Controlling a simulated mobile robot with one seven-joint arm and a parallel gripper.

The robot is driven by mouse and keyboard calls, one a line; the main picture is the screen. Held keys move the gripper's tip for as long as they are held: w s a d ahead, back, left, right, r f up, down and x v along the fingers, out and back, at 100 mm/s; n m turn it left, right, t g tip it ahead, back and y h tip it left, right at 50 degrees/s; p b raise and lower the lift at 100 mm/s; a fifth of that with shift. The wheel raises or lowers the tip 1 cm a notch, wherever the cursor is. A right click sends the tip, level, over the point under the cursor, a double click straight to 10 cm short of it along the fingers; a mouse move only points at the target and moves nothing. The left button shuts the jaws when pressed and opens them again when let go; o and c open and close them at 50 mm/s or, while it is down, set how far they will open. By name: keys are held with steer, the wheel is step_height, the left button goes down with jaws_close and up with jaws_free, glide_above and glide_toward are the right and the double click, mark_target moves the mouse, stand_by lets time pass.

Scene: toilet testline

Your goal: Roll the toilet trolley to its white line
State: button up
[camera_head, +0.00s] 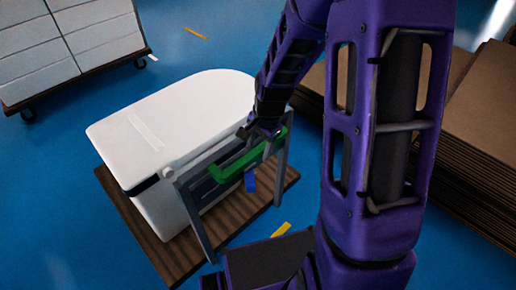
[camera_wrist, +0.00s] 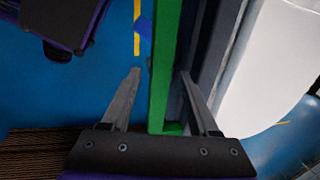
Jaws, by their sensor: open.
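The toilet trolley has a brown wooden base (camera_head: 160,257), a grey upright frame (camera_head: 195,222) and a green handle (camera_head: 232,165). A white toilet (camera_head: 190,110) sits on the base. My gripper (camera_head: 262,132) is at the far right end of the green handle. In the wrist view my gripper (camera_wrist: 160,80) is open, with one finger on each side of the green handle (camera_wrist: 161,60). I cannot tell whether either finger touches it. A blue tag (camera_head: 250,181) is by the handle.
A cart with white boxes (camera_head: 75,45) stands at the upper left. Stacked brown cardboard (camera_head: 480,130) is at the right. Yellow marks (camera_head: 281,229) lie on the blue floor (camera_head: 50,200). Floor to the left of the trolley is clear.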

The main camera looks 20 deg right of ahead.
steer(key=shift+w+f, duration=0.1)
steer(key=shift+f, duration=0.2)
jaws_close()
stand_by(1.3)
